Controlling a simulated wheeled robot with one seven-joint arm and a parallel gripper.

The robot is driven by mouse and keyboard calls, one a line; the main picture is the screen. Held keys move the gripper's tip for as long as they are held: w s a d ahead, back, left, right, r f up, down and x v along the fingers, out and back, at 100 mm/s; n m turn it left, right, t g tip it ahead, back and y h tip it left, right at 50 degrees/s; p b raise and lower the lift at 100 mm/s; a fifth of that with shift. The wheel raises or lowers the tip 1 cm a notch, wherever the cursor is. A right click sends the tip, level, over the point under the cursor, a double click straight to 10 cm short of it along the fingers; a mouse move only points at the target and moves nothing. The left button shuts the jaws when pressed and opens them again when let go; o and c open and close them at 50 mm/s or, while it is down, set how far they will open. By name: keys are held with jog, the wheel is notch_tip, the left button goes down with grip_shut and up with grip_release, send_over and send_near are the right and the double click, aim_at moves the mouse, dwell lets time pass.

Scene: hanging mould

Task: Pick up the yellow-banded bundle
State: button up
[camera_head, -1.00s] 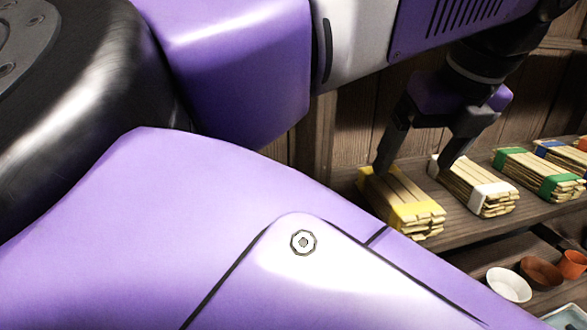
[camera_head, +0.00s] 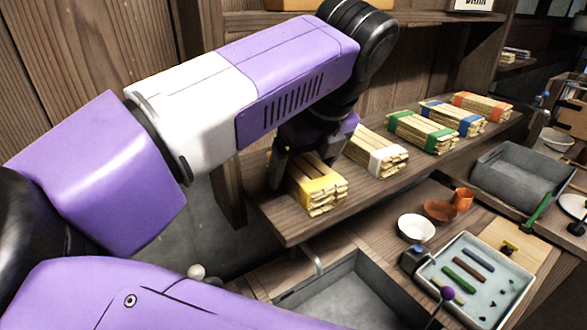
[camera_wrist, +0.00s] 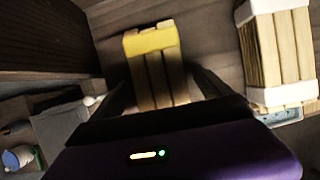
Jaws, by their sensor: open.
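The yellow-banded bundle (camera_head: 318,188) of pale wooden sticks lies at the near left end of the wooden shelf. My gripper (camera_head: 302,178) is at this bundle, partly hidden by my own arm in the head view. In the wrist view the yellow-banded bundle (camera_wrist: 154,62) lies between my gripper's two dark fingers (camera_wrist: 160,92), one on each side. The fingers are open, with some room beside the bundle. I cannot tell how far down its sides they reach.
The white-banded bundle (camera_head: 382,157) lies just to the right, near one finger. Green (camera_head: 424,133), blue (camera_head: 455,117) and orange-banded (camera_head: 482,106) bundles follow along the shelf (camera_head: 290,228). Below stand a white bowl (camera_head: 416,229), a tray (camera_head: 452,252) and a grey bin (camera_head: 520,172).

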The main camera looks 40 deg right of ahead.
jog(key=c, duration=1.6)
